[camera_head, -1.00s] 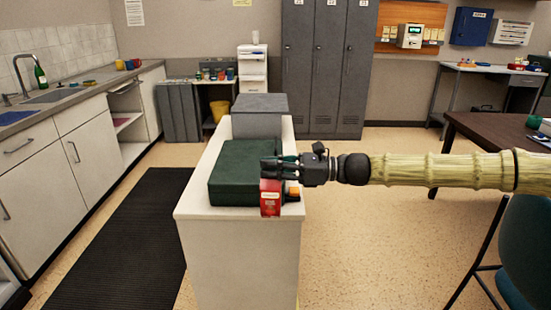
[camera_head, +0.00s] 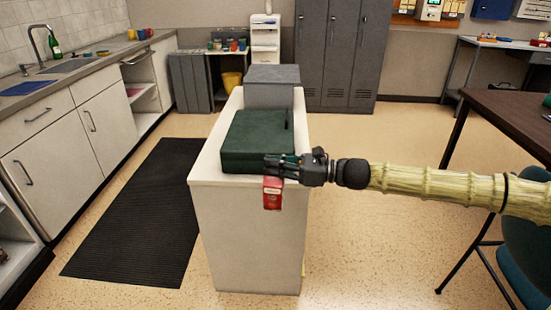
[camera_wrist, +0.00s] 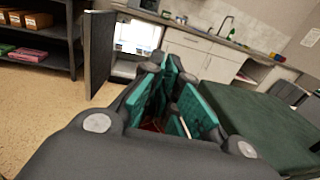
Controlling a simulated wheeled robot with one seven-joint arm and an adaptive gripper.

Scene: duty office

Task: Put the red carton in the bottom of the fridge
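The red carton (camera_head: 273,193) hangs below the fingertips of my gripper (camera_head: 275,166), which is shut on it. It shows in front of the upper front edge of the white cabinet (camera_head: 245,235). In the wrist view, the teal finger pads of my gripper (camera_wrist: 170,108) stand around a sliver of red low between them; most of the carton is hidden there. The fridge (camera_wrist: 137,36) shows only in the wrist view, at the upper left, with a bright interior. Its dark door (camera_wrist: 100,55) stands open. Its bottom is partly hidden by my gripper.
A dark green box (camera_head: 255,145) lies on the white cabinet just behind my gripper, with a grey box (camera_head: 270,87) farther back. A black mat (camera_head: 150,205) lies to the left before the kitchen counter (camera_head: 85,75). A dark table (camera_head: 505,110) stands right. Dark shelves (camera_wrist: 35,62) stand left of the fridge.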

